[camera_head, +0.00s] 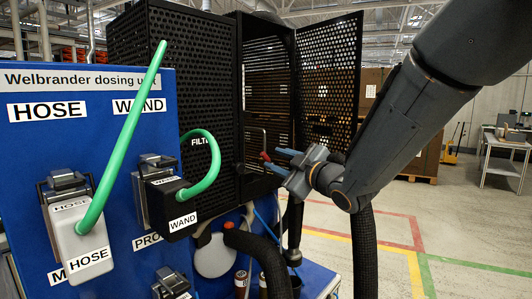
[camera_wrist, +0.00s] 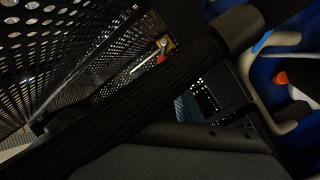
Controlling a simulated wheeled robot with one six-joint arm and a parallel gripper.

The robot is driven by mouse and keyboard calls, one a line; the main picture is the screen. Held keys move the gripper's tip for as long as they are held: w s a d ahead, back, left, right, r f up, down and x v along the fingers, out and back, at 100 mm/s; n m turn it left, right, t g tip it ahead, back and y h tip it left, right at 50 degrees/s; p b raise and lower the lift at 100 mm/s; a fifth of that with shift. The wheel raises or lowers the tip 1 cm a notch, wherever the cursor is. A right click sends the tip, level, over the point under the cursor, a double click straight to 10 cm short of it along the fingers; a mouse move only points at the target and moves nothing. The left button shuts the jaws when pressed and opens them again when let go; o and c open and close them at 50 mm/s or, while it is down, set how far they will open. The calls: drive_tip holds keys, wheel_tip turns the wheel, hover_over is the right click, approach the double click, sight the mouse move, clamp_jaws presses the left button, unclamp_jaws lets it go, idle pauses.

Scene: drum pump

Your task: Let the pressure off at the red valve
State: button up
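The red valve handle (camera_head: 265,157) shows as a small red piece at the open side of the black perforated cage. In the wrist view a red piece (camera_wrist: 162,58) sits beside a brass-coloured fitting (camera_wrist: 165,43) and a thin pale rod, deep among dark cage parts. My gripper (camera_head: 281,160) points left into the cage opening, its two blue fingertips apart with nothing seen between them. The tips appear just right of the red piece; I cannot tell the depth gap or whether they touch. My fingers are not clear in the wrist view.
The black perforated cage (camera_head: 178,60) has its door (camera_head: 329,80) swung open behind my gripper. A blue panel (camera_head: 100,150) with green hoses (camera_head: 128,125) stands at left. A thick black hose (camera_head: 262,258) runs below. Open floor lies to the right, with a grey table (camera_head: 505,145) beyond.

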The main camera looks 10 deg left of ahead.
sight(265, 155)
drive_tip(key=p+x, duration=0.2)
drive_tip(key=x, duration=0.5)
drive_tip(key=shift+w+a, duration=0.15)
clamp_jaws()
